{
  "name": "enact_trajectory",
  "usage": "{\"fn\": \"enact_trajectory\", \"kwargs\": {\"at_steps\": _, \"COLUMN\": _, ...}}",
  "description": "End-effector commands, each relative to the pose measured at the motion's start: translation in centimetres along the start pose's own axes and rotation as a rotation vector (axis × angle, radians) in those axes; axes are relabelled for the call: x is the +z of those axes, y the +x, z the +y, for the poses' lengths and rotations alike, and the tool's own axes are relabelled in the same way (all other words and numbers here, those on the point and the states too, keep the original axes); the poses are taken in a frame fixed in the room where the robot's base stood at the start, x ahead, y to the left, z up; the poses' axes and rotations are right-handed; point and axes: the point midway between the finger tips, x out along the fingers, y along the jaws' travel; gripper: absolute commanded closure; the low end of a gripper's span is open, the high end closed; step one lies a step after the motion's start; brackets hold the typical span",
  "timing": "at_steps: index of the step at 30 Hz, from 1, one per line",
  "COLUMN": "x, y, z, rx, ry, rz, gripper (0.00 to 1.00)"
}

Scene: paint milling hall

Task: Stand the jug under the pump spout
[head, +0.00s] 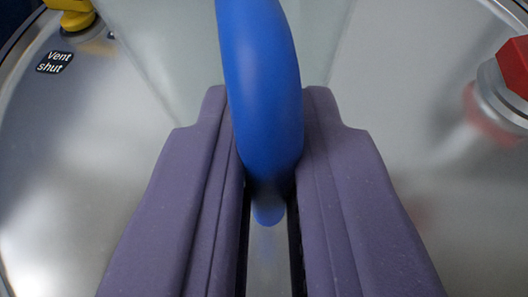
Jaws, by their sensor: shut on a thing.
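My gripper (266,105), with two purple fingers, is shut on a thick blue curved handle (262,60) in the middle of the head view. The handle runs up out of the top of the picture, and its lower end shows between the fingers. A pale, see-through shape behind the handle (180,50) looks like the jug's body. Its rim and base are not clear, so I cannot tell its tilt or what it rests on. I cannot make out the pump spout.
Behind is a broad, shiny grey metal surface (60,150) with a curved edge at the left. A yellow fitting (75,15) stands at the upper left beside a black label reading "Vent shut" (55,62). A red cap (514,66) on a silver collar (497,95) stands at the right.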

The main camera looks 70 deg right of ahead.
Motion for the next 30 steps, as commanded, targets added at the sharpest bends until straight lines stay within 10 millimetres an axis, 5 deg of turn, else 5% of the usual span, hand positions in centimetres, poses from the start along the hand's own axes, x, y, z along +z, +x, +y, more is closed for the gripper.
{"fn": "enact_trajectory", "kwargs": {"at_steps": 2, "x": 0.3, "y": 0.1, "z": 0.0, "rx": 0.001, "ry": 0.000, "rz": 0.000, "gripper": 1.00}}
{"fn": "enact_trajectory", "kwargs": {"at_steps": 3, "x": 0.3, "y": 0.1, "z": 0.0, "rx": 0.001, "ry": 0.000, "rz": 0.000, "gripper": 0.80}}
{"fn": "enact_trajectory", "kwargs": {"at_steps": 6, "x": 0.2, "y": 0.1, "z": 0.0, "rx": 0.001, "ry": 0.000, "rz": 0.000, "gripper": 0.59}}
{"fn": "enact_trajectory", "kwargs": {"at_steps": 17, "x": -0.2, "y": -0.3, "z": 0.0, "rx": 0.000, "ry": 0.000, "rz": 0.000, "gripper": 0.59}}
{"fn": "enact_trajectory", "kwargs": {"at_steps": 30, "x": -0.3, "y": -9.6, "z": 0.0, "rx": -0.002, "ry": -0.002, "rz": -0.001, "gripper": 0.59}}
